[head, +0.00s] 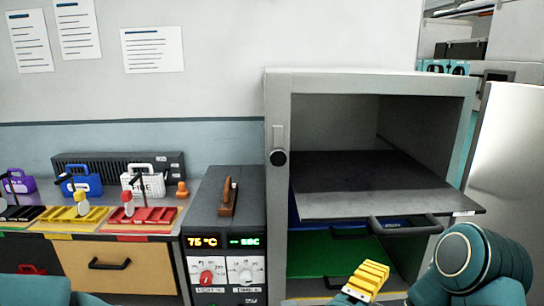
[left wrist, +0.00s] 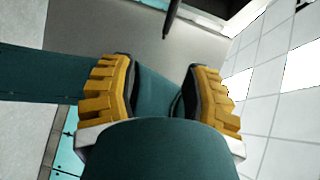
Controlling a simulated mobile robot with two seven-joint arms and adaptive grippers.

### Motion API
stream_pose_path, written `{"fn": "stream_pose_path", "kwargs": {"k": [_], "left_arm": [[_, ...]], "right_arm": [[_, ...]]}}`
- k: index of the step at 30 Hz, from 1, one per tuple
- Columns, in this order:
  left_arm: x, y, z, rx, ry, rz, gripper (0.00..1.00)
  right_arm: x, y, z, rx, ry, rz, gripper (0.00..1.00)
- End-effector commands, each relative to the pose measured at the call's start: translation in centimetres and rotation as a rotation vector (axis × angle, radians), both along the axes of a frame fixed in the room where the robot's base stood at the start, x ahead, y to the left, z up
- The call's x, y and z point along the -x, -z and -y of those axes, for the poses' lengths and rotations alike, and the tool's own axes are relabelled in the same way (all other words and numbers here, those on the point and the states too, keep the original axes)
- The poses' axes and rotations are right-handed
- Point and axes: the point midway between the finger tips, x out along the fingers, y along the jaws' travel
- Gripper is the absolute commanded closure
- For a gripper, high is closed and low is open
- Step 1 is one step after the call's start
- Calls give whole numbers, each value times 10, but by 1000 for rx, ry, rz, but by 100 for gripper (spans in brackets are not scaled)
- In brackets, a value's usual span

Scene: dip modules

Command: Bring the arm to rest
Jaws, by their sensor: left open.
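My left gripper (head: 368,279) shows at the bottom of the head view, in front of the open cabinet's lower part, with one yellow ribbed finger visible. In the left wrist view the left gripper (left wrist: 163,95) has its two yellow fingers spread apart. No object is seen held between them; a teal arm part of mine fills much of that view. A teal joint of my arm (head: 480,262) stands at the lower right of the head view, beside the open cabinet door. My right gripper is not seen.
The grey cabinet (head: 280,190) is open, with a dark shelf (head: 370,183) pulled partly out and blue and green trays below. A control box (head: 222,215) reads 75 °C. Left of it, a bench holds coloured racks (head: 140,218) and small labelled cases (head: 82,182).

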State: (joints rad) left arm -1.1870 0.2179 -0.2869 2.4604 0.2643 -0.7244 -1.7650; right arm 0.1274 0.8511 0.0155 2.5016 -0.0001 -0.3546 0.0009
Motion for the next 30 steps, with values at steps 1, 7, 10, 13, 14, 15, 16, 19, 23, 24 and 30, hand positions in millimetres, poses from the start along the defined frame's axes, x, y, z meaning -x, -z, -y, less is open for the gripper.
{"fn": "stream_pose_path", "kwargs": {"k": [1, 7, 10, 13, 14, 15, 16, 19, 23, 24, 30], "left_arm": [[0, 0, 0, 0, 0, 0, 52], [-28, 46, -21, 34, -86, -188, 52], [-42, 74, -34, 61, -142, -301, 52], [-55, 107, -52, 99, -215, -435, 52], [-59, 118, -59, 113, -241, -480, 52], [-63, 134, -68, 134, -281, -544, 52], [-67, 147, -76, 152, -314, -597, 52], [-74, 195, -107, 227, -444, -791, 52], [-71, 256, -147, 348, -637, -1043, 52], [-68, 274, -159, 390, -702, -1120, 52], [-35, 354, -213, 621, -1044, -1477, 52]], "right_arm": [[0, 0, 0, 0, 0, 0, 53], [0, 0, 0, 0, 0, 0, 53], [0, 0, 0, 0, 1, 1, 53], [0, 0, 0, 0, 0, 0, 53], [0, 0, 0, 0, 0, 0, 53], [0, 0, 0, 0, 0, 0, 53], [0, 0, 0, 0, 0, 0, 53], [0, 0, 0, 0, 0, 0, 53], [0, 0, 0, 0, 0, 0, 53], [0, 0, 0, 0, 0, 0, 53], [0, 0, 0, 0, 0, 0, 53]]}}
